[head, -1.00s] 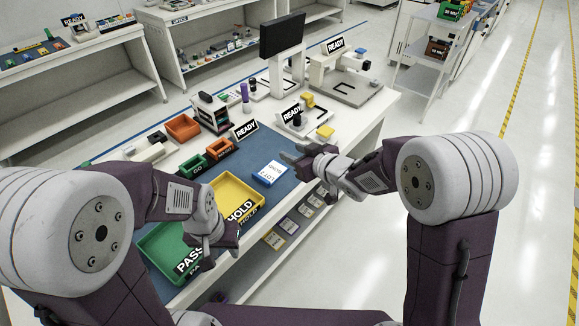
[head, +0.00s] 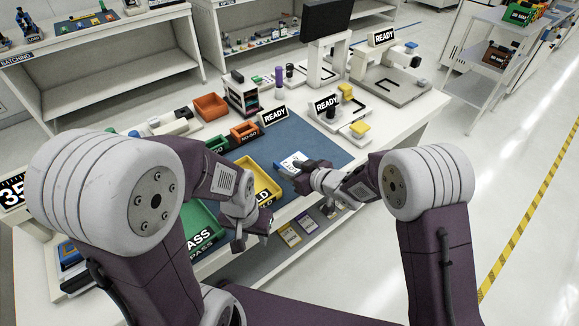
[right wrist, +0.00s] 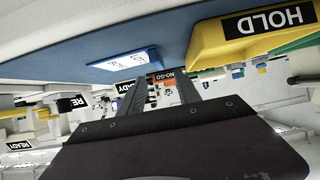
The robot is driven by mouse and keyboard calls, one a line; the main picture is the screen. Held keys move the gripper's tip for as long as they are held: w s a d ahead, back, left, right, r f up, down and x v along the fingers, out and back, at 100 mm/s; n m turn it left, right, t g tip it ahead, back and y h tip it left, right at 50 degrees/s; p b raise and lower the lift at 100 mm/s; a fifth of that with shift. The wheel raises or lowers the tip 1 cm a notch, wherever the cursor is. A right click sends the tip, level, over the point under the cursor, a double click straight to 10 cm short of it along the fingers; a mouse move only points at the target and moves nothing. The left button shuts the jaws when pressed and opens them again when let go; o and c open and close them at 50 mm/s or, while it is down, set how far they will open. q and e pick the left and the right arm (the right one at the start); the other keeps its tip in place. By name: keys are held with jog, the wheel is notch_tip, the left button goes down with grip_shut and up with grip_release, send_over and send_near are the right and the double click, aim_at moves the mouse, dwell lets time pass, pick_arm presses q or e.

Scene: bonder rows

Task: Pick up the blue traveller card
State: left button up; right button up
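The blue traveller card (head: 291,161), white-faced with a blue edge, lies flat on the blue mat right of the yellow HOLD tray (head: 258,176). My right gripper (head: 287,173) is at the card's near side and hides part of it in the head view. In the right wrist view, which is upside down, the card (right wrist: 126,62) lies beyond the fingers of my right gripper (right wrist: 160,88). Those fingers are apart with nothing between them. My left gripper (head: 252,236) hangs empty over the trays' front edge, its fingers apart.
The green PASS tray (head: 203,232) is left of the HOLD tray. Small orange NO-GO (head: 244,132) and green bins stand behind. A READY sign (head: 274,116) and bonder machines (head: 338,117) stand at the back. Bare blue mat (head: 315,145) lies behind the card.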

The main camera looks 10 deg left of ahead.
aim_at(282, 167)
jog(key=x, duration=0.5)
jog(key=shift+f, duration=0.35)
jog(key=shift+s+d+r, duration=0.1)
jog(key=shift+s, duration=0.05)
jog(key=shift+c, duration=0.7)
grip_shut()
jog(key=shift+r, duration=0.1)
jog(key=shift+r, duration=0.3)
jog(key=r, duration=0.4)
jog(key=shift+s+d+p, duration=0.1)
jog(key=shift+d+p, duration=0.25)
jog(key=shift+p, duration=0.05)
jog(key=p+v, duration=0.1)
jog(key=v, duration=1.1)
jog(key=shift+d+r, duration=0.2)
jog(key=shift+d, duration=0.2)
